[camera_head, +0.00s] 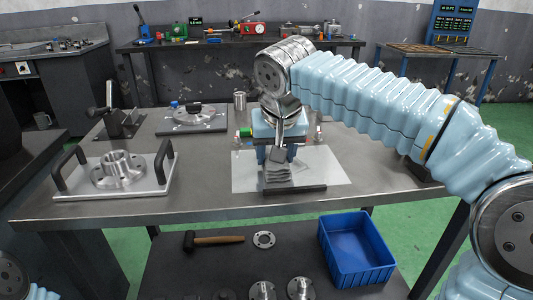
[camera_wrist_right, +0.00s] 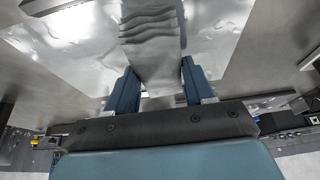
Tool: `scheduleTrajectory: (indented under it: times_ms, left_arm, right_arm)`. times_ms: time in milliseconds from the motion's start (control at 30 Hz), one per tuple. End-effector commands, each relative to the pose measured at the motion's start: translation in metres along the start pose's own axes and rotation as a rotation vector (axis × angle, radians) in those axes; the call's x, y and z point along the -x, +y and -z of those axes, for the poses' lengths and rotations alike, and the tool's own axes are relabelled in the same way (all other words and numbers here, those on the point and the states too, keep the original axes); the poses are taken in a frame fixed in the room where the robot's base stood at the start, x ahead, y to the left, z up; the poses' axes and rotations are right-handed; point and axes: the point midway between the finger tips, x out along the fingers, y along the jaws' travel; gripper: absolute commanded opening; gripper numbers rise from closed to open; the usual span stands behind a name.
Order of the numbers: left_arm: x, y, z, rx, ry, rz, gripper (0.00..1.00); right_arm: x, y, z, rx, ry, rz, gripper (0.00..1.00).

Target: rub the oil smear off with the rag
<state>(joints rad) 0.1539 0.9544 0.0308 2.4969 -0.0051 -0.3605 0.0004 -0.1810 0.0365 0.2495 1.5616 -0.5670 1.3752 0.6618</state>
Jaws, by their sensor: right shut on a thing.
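The grey rag (camera_head: 278,174) hangs from my right gripper (camera_head: 277,155) and lies in folds over the pale plate (camera_head: 325,170) on the table's front middle. In the right wrist view the rag (camera_wrist_right: 152,40) runs up from between the blue fingers of the gripper (camera_wrist_right: 157,82), which is shut on it. The plate (camera_wrist_right: 225,25) looks shiny there, with bright wavy reflections. I cannot make out the oil smear; the rag and gripper cover part of the plate. My left gripper is out of view.
A handled tray (camera_head: 75,195) with a steel flange (camera_head: 120,168) stands at the left. A dark bar (camera_head: 295,190) lies along the plate's front edge. A blue bin (camera_head: 355,250) and a hammer (camera_head: 215,240) are on the lower shelf. The table right of the plate is mostly clear.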

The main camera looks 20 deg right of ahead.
Motion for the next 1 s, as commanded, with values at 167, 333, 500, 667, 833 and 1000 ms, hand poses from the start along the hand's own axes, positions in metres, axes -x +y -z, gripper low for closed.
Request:
scheduleTrajectory:
  times_ms: [167,333,500,667,833,1000]
  left_arm:
    - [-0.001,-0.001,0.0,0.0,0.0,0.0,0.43]
    - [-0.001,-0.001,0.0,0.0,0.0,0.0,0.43]
    - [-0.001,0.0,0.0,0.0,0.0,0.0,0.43]
    - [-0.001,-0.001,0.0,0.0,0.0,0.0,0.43]
    - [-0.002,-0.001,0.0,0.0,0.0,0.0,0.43]
    - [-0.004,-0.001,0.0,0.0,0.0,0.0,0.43]
  right_arm:
    - [-0.001,0.01,-0.001,0.0,-0.002,-0.001,0.13]
    - [-0.001,0.02,0.0,-0.001,-0.003,-0.002,0.13]
    - [0.001,0.036,0.0,-0.002,-0.002,-0.003,0.13]
    - [0.001,0.043,0.0,0.0,-0.002,-0.002,0.13]
    - [0.0,0.053,0.0,-0.001,-0.001,-0.001,0.13]
    - [-0.002,0.069,-0.001,-0.002,-0.001,-0.001,0.13]
